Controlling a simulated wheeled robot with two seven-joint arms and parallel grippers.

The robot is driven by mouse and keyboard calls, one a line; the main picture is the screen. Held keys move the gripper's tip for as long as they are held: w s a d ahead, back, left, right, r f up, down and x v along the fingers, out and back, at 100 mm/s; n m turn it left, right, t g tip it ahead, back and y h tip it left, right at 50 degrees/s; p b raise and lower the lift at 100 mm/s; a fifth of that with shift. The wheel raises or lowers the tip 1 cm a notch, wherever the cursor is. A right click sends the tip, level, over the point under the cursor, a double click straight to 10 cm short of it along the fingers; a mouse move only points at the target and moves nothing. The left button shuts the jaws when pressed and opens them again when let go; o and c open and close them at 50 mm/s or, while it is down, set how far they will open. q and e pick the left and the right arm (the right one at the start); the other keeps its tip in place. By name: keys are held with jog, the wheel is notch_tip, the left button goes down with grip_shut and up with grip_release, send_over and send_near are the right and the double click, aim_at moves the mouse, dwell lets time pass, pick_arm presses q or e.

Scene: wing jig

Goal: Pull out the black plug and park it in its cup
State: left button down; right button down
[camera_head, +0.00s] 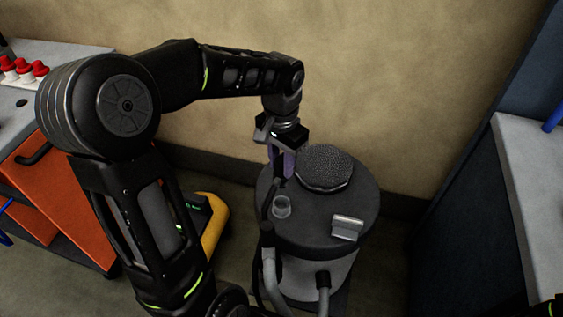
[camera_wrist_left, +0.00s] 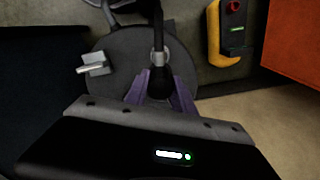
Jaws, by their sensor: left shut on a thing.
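My left gripper (camera_head: 283,178) reaches down from above over the round dark lid (camera_head: 345,220) of a grey drum. Its purple fingers, also in the left wrist view (camera_wrist_left: 160,98), are shut on the black plug (camera_wrist_left: 160,84). A black cord runs from the plug, up the wrist picture. The small grey cup (camera_head: 281,208) stands on the lid, just in front of the fingers in the head view. In the left wrist view the cup (camera_wrist_left: 165,58) shows just beyond the plug, partly behind the cord. I cannot tell whether plug and cup touch. My right gripper is not in view.
A textured round black pad (camera_head: 325,168) and a small metal bracket (camera_head: 347,227) sit on the lid. Grey hoses (camera_head: 270,270) rise at the drum's front. A yellow and black unit (camera_head: 212,225) stands left, beside an orange cabinet (camera_head: 62,205). A grey bench (camera_head: 535,190) stands right.

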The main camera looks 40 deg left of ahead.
pick_arm(q)
jog(key=shift+r+p, duration=0.7)
jog(key=shift+r, duration=0.4)
jog(key=shift+w, duration=0.1)
jog(key=w+d+r+n, duration=0.1)
jog(key=w+d, duration=0.9)
jog(key=d, duration=0.2)
jog(key=shift+w+d+r, duration=0.15)
jog(key=shift+d+r, duration=0.05)
jog(key=shift+r, duration=0.2)
